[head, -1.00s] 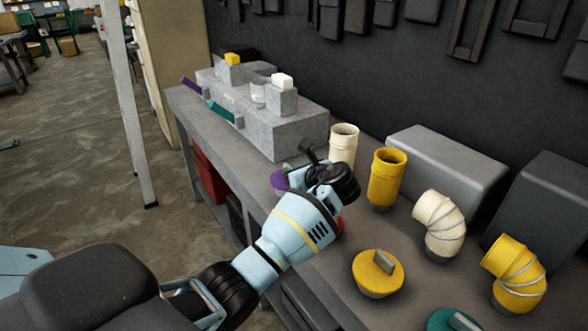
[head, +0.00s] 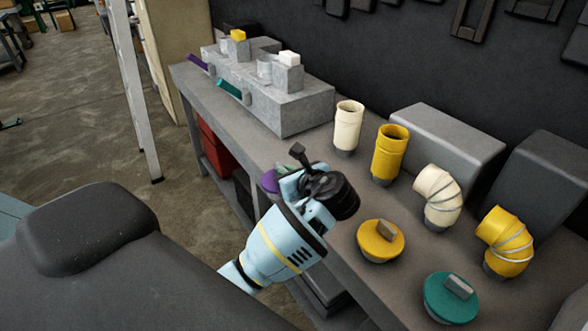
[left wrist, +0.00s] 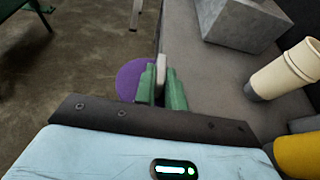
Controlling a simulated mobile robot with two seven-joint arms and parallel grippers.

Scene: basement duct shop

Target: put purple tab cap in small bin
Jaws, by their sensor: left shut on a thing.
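The purple tab cap (left wrist: 134,80) shows in the left wrist view as a purple disc with a pale grey tab between my green fingertips. My left gripper (left wrist: 161,84) is shut on that tab. The cap hangs at the front edge of the bench, with floor behind its left part. In the head view only a sliver of the purple cap (head: 269,181) shows, the rest hidden behind my left gripper (head: 287,183). I cannot tell which container is the small bin. My right gripper is not in view.
A yellow cap (head: 380,241) and a teal cap (head: 451,298) sit on the bench (head: 330,150), near cream and yellow pipes and elbows. A grey block fixture (head: 290,112) stands at the far end. A red bin (head: 214,160) is under the bench.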

